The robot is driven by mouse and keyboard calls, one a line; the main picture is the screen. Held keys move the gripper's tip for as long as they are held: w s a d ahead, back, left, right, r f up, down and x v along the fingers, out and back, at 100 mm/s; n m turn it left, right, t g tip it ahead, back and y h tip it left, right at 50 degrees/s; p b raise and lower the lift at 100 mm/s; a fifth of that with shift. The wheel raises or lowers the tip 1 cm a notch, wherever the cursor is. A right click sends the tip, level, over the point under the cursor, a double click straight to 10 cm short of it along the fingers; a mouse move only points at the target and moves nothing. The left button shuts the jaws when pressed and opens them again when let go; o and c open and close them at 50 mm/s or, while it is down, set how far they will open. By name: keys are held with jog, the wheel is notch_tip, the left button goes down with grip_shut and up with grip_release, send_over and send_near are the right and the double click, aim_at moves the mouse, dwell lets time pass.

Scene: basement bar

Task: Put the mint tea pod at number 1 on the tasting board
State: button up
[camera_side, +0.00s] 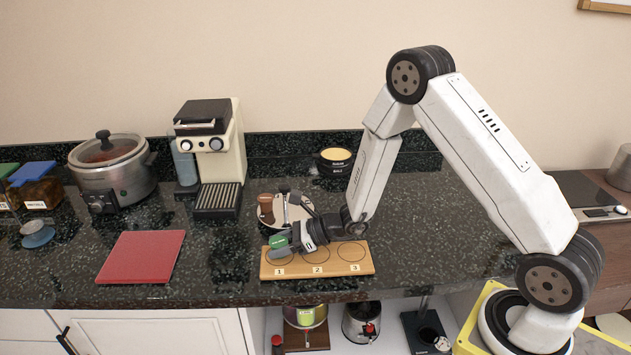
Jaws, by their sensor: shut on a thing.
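The wooden tasting board (335,269) lies near the front edge of the counter, with circles labelled 1, 2 and 3 from left to right. My gripper (287,240) is low over the left end of the board. It is shut on a small green pod (278,241), taken as the mint tea pod, at the number 1 circle. The pod partly covers that circle. I cannot tell whether the pod touches the board. My gripper and wrist hide part of the board's back edge.
A red mat (142,257) lies to the left. A coffee machine (211,150), slow cooker (113,172) and black tin (335,161) stand at the back. Counter between mat and board is clear.

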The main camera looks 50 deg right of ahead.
jog(key=shift+f, duration=0.15)
jog(key=o, duration=1.2)
jog(key=shift+r, duration=0.2)
jog(key=v, duration=1.2)
